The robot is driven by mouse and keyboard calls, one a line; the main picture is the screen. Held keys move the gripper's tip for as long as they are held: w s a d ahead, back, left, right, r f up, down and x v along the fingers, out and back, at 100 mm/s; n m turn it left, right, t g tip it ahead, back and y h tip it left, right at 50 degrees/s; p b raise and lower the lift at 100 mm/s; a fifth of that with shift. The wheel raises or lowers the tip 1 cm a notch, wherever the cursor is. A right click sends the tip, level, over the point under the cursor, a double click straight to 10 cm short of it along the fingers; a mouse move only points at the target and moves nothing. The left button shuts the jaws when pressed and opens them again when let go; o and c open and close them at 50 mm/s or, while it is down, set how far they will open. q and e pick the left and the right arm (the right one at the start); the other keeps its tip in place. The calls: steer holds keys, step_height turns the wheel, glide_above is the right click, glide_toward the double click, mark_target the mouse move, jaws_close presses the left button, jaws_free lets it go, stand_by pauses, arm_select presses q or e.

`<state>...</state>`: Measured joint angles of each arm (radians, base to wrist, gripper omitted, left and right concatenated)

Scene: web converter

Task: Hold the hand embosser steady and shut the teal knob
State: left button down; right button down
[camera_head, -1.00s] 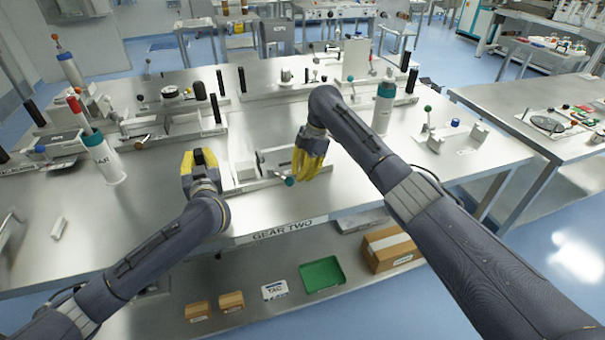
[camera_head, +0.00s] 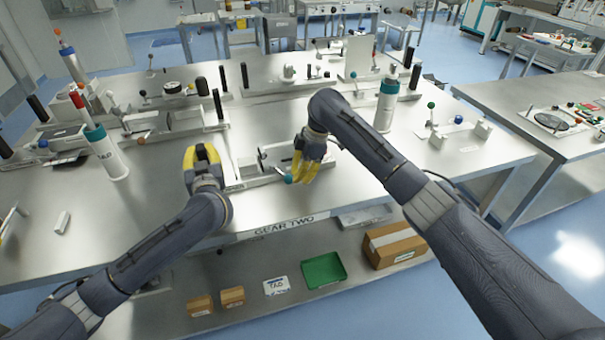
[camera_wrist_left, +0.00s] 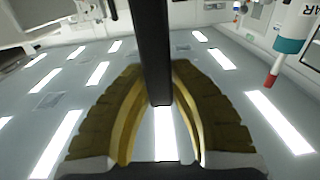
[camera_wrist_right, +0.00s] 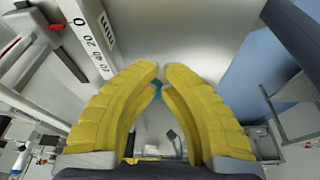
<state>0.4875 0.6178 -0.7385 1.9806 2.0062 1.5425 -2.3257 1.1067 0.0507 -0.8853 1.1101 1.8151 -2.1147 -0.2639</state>
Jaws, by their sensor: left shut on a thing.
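The hand embosser (camera_head: 275,156) is a grey metal device on a low base near the table's front edge, between my two grippers. My left gripper (camera_head: 205,156) is shut on a black upright bar, seen between its yellow fingers in the left wrist view (camera_wrist_left: 152,50). It appears to be the embosser's handle, though the fingers mostly hide it in the head view. The teal knob (camera_head: 287,179) is at the embosser's front right. My right gripper (camera_head: 306,168) is right beside it, with fingertips nearly together. In the right wrist view the knob (camera_wrist_right: 157,90) shows partly behind the fingers; contact is unclear.
Similar devices with black posts stand at the left and back of the table (camera_head: 150,190). A white bottle with a teal collar (camera_head: 385,108) stands behind my right arm. A shelf below holds a green tray (camera_head: 323,270) and boxes (camera_head: 395,245). The front left tabletop is mostly clear.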

steer(key=shift+s+a+m+t, duration=0.4)
steer(key=shift+s+a+m, duration=0.6)
steer(key=shift+m, duration=0.3)
steer(key=shift+s+a+m+t, duration=0.4)
steer(key=shift+s+a+m, duration=0.45)
steer(key=shift+m, duration=0.45)
steer(key=shift+s+a+m, duration=0.2)
steer(key=shift+a+m, duration=0.3)
steer(key=shift+m, duration=0.1)
steer(key=shift+s+a, duration=0.15)
steer(key=shift+a, duration=0.1)
steer(key=shift+s+a, duration=0.25)
steer(key=shift+a, duration=0.35)
steer(key=shift+d, duration=0.1)
steer(key=shift+m, duration=0.3)
steer(key=d, duration=0.2)
steer(key=s+d, duration=0.1)
steer(key=shift+d+r, duration=0.4)
steer(key=v, duration=1)
steer(key=shift+s, duration=0.15)
steer(key=shift+a, duration=0.1)
